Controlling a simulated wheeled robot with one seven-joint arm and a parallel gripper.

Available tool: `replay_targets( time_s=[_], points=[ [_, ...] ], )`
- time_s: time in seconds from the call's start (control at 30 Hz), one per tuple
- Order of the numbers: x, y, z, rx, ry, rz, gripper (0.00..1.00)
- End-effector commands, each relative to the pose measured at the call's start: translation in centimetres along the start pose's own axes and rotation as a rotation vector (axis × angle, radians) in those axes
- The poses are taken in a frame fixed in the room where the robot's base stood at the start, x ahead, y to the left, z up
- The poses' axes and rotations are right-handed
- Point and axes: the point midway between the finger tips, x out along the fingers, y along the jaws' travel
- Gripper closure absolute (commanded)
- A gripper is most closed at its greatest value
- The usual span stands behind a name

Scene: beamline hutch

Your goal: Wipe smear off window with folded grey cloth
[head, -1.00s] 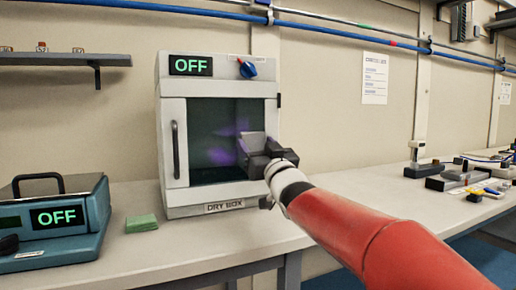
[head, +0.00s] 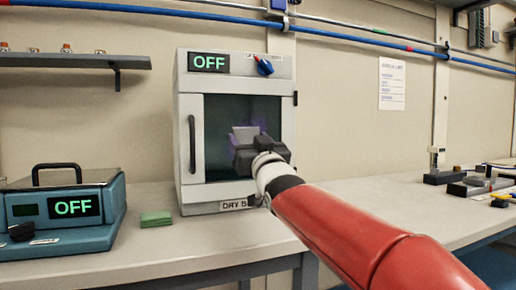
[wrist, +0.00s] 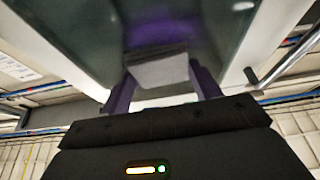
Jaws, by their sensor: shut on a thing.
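The folded grey cloth (head: 245,132) is between the fingers of my gripper (head: 243,143), which is shut on it. The cloth is in front of the middle of the dry box window (head: 222,112), a dark glass pane in a white door. In the wrist view, the cloth (wrist: 158,72) is at or very near the glass; contact is hard to confirm. A faint purple smear (head: 262,130) shows around the cloth, partly hidden by it and my gripper. In the wrist view, purple patches (wrist: 160,30) show on the glass just beyond the cloth.
The dry box (head: 186,90) has a vertical handle (head: 191,150) at the door's left and a blue knob (head: 264,66) above. A green pad (head: 156,219) and a blue-grey device (head: 65,210) reading OFF are on the bench to the left. Small parts lie at the far right.

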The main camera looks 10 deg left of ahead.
Motion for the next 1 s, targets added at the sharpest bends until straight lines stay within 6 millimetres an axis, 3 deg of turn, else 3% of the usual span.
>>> replay_targets(
  time_s=[0.73,1.0],
  points=[
    [0.1,-5.6,0.0,0.005,-0.005,-0.01,0.62],
    [0.1,-6.0,-0.2,0.002,-0.005,-0.006,0.62]
  ],
)
